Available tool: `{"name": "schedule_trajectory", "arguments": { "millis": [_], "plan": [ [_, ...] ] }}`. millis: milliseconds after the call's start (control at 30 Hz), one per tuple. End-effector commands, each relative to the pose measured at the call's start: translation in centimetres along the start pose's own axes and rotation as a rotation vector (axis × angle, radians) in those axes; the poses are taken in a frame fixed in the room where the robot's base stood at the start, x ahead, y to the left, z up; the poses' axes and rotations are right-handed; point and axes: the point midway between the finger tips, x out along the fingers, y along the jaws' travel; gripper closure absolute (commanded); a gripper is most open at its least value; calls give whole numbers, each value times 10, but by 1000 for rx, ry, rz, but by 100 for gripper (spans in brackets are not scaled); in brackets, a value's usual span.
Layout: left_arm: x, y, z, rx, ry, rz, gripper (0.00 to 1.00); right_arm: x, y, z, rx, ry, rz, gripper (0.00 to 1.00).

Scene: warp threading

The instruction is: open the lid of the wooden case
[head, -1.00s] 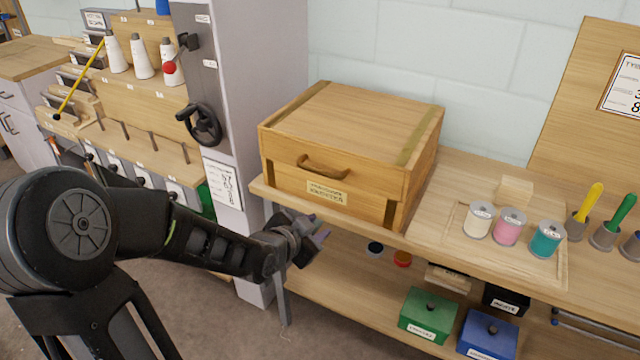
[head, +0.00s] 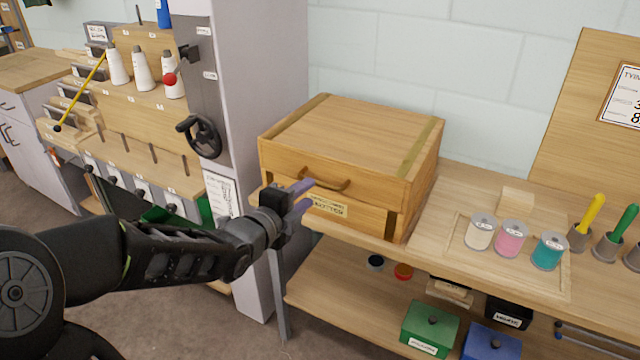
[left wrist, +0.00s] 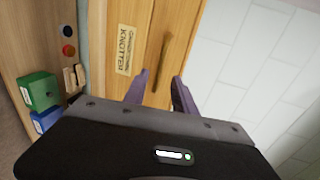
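The wooden case (head: 350,138) stands closed on the bench, with darker strips across its lid. A curved wooden handle (head: 327,182) is on the lid's front face, above a label plate (head: 327,205). My left gripper (head: 305,197) is just in front of the case at its left front, near the handle's left end. In the left wrist view its two purple fingers (left wrist: 160,92) are spread apart and empty. The handle (left wrist: 160,62) lies ahead of the gap between them. Contact with the handle does not show. My right gripper is out of view.
Spools of cream, pink and teal thread (head: 512,235) stand on a board right of the case. A grey column with a black handwheel (head: 200,136) is close on the left. Green (head: 430,328) and blue (head: 490,343) boxes sit on the lower shelf.

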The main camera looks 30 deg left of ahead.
Motion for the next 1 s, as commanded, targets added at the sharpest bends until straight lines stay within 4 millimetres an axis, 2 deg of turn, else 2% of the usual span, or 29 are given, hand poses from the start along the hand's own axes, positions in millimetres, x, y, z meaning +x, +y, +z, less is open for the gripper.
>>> {"name": "schedule_trajectory", "arguments": {
  "millis": [400,500,833,1000],
  "plan": [
    [58,0,-1,0,2,2,67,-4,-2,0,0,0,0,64],
    [67,0,-1,0,1,1,67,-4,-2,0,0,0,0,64],
    [71,0,-1,-1,0,0,67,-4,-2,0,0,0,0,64],
    [71,0,0,-1,0,0,81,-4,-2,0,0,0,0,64]
  ]
}}
